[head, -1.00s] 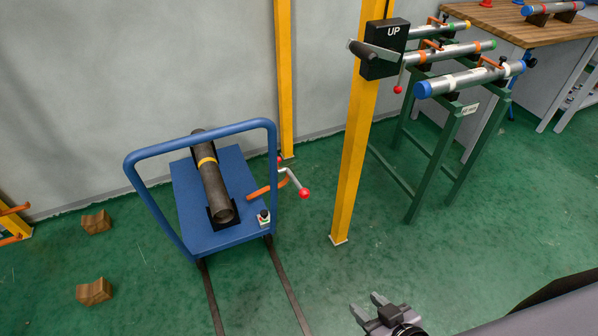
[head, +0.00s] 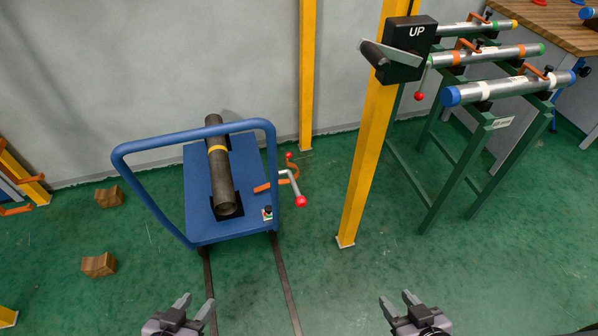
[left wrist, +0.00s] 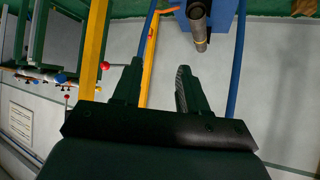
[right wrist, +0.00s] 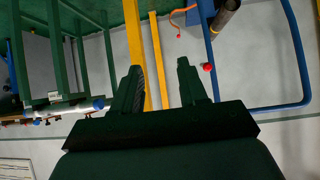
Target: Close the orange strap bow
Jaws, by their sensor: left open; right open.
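An orange strap bow (head: 266,187) sticks out at the right edge of the blue cart (head: 199,178), beside a grey crank with red knobs (head: 300,201). A dark pipe (head: 221,178) with a yellow band lies on the cart, left of the bow; the bow is not over it. Orange also shows near the cart in the right wrist view (right wrist: 183,11). My left gripper (head: 196,304) is open and empty at the bottom, in front of the cart. My right gripper (head: 398,299) is open and empty at the bottom, right of the cart.
A yellow post (head: 367,160) with a black box marked UP (head: 411,48) stands right of the cart. A green rack (head: 469,150) holds several pipes with orange bows. Two wooden blocks (head: 98,265) (head: 109,196) lie on the floor at left.

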